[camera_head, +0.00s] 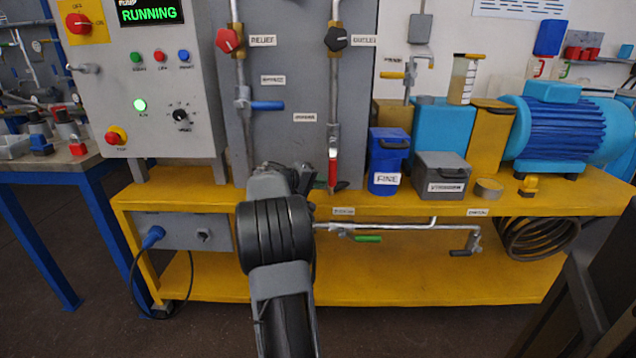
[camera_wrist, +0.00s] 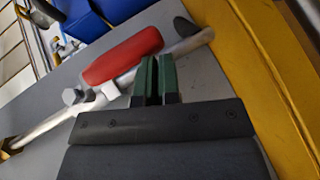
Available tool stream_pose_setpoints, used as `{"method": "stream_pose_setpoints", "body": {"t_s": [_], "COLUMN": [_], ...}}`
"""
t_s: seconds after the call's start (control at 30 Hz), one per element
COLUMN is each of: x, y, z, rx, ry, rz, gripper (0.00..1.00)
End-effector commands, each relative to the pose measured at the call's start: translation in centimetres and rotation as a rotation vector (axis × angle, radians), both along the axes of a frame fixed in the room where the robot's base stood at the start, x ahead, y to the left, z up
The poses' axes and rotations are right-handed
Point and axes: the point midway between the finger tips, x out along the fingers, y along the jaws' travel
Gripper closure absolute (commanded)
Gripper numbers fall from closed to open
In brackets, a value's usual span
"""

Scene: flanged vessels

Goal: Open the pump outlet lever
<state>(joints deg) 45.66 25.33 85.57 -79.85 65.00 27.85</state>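A red-handled lever (camera_head: 333,167) hangs along the lower part of the right-hand vertical pipe on the grey panel. I take it for the pump outlet lever, but no label confirms this. In the wrist view its red handle (camera_wrist: 122,58) lies beside the silver pipe (camera_wrist: 190,44), roughly parallel to it. My gripper (camera_head: 322,184) is low in front of the panel, close to the lever's lower end. In the wrist view the green fingertips of my gripper (camera_wrist: 158,66) are together with nothing visible between them. The handle lies just beyond and left of them; contact cannot be told.
A blue bin (camera_head: 388,150) and a grey box (camera_head: 442,180) stand right of the lever on the yellow bench (camera_head: 580,196). A blue-handled lever (camera_head: 267,105) is on the left pipe. A green-handled lever (camera_head: 368,238) is below the bench top. The control box (camera_head: 150,90) reads RUNNING.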

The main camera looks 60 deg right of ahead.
Motion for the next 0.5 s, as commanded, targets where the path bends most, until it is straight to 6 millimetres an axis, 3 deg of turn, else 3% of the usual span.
{"method": "stream_pose_setpoints", "body": {"t_s": [0.5], "x": [-0.18], "y": [0.64], "z": [-0.83], "rx": [0.011], "ry": [0.004], "rz": [-0.013], "gripper": [1.00]}}
